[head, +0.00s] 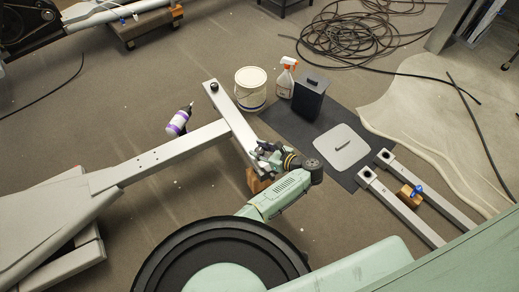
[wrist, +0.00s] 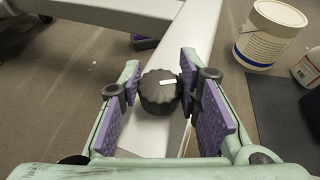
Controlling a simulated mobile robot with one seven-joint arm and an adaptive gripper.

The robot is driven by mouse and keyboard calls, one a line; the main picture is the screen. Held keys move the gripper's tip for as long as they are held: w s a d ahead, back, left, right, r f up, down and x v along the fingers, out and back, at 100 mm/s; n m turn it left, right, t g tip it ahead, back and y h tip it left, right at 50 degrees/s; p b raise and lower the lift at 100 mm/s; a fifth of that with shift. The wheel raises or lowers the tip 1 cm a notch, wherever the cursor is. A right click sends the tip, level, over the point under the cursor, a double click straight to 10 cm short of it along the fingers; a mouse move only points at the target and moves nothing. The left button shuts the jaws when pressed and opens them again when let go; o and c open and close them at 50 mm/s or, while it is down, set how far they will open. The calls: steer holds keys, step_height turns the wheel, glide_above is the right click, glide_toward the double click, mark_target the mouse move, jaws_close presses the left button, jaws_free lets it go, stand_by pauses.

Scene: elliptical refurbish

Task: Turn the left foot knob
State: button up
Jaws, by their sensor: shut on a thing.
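A round black fluted foot knob (wrist: 158,90) with a small white mark on top sits on the grey crossbar (wrist: 195,30) of the machine. It is between the purple pads of my gripper (wrist: 160,92), which is shut on it from both sides. In the head view my gripper (head: 268,156) is at the near end of the crossbar (head: 230,118) and hides most of this knob. Another black knob (head: 214,87) stands at the crossbar's far end, clear of my gripper.
A white bucket (head: 250,90), a spray bottle (head: 286,78) and a black bin (head: 311,98) stand beyond the crossbar. A purple-and-white bottle (head: 179,122) is left of it. A square grey plate (head: 341,147) lies on the dark mat. A cable coil lies behind.

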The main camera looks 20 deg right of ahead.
steer(key=shift+f, duration=0.1)
steer(key=o, duration=1.2)
steer(key=shift+c, duration=0.2)
steer(key=shift+s, duration=0.1)
steer(key=v, duration=1.1)
steer(key=shift+s+d+r, duration=0.15)
steer(key=shift+s+r, duration=0.1)
steer(key=shift+s, duration=0.05)
